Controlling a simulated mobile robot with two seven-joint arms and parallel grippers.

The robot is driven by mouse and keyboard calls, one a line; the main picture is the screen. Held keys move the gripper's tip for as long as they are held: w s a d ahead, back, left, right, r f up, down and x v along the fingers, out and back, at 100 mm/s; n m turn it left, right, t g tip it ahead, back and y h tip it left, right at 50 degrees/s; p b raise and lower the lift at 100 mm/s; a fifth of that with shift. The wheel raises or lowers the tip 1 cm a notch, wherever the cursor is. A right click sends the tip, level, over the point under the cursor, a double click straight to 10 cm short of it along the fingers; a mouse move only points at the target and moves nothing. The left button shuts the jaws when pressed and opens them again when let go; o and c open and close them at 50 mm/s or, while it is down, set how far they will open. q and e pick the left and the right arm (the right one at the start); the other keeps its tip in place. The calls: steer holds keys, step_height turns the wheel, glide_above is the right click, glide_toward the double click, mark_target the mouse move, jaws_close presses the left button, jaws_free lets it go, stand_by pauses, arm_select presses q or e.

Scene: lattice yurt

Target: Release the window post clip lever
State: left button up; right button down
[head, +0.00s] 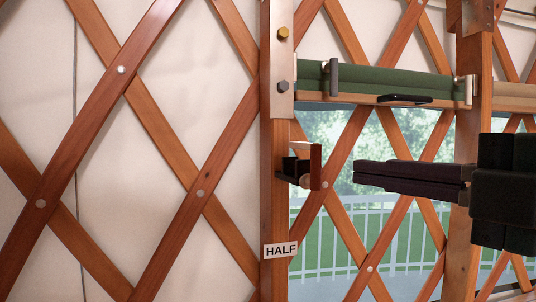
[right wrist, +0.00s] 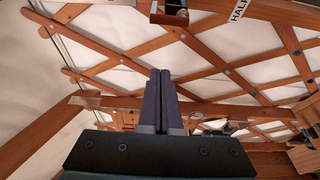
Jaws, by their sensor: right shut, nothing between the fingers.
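The window post (head: 274,200) is a wooden upright left of the window. A dark clip (head: 291,170) with a reddish-brown wooden lever (head: 316,167) sticks out from its right side, above a "HALF" label (head: 281,251). The lever stands upright. My right gripper (head: 356,173) comes in from the right, shut and empty. Its dark fingertips point at the lever, with a gap between in the picture. In the right wrist view the shut fingers (right wrist: 161,78) point up towards the clip (right wrist: 170,8) at the top edge, apart from it. My left gripper is not in view.
A rolled green blind (head: 390,83) lies across the window top on a wooden rail with a black handle (head: 404,99). A second post (head: 480,90) stands right, behind my arm. Crossed lattice slats (head: 205,190) cover the wall. Open space surrounds my fingertips.

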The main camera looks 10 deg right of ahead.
mark_target(320, 161)
steer(key=w+p, duration=0.2)
steer(key=w, duration=0.1)
steer(key=w+a+p, duration=0.1)
steer(key=w+p, duration=0.2)
steer(key=w+a+p, duration=0.1)
steer(key=w+p, duration=0.1)
steer(key=w, duration=0.1)
steer(key=shift+w+a+r, duration=0.1)
steer(key=shift+w+r, duration=0.05)
steer(key=shift+w, duration=0.05)
steer(key=shift+w+d+p, duration=0.35)
steer(key=shift+w+d, duration=0.05)
steer(key=shift+d, duration=0.1)
steer(key=shift+f, duration=0.2)
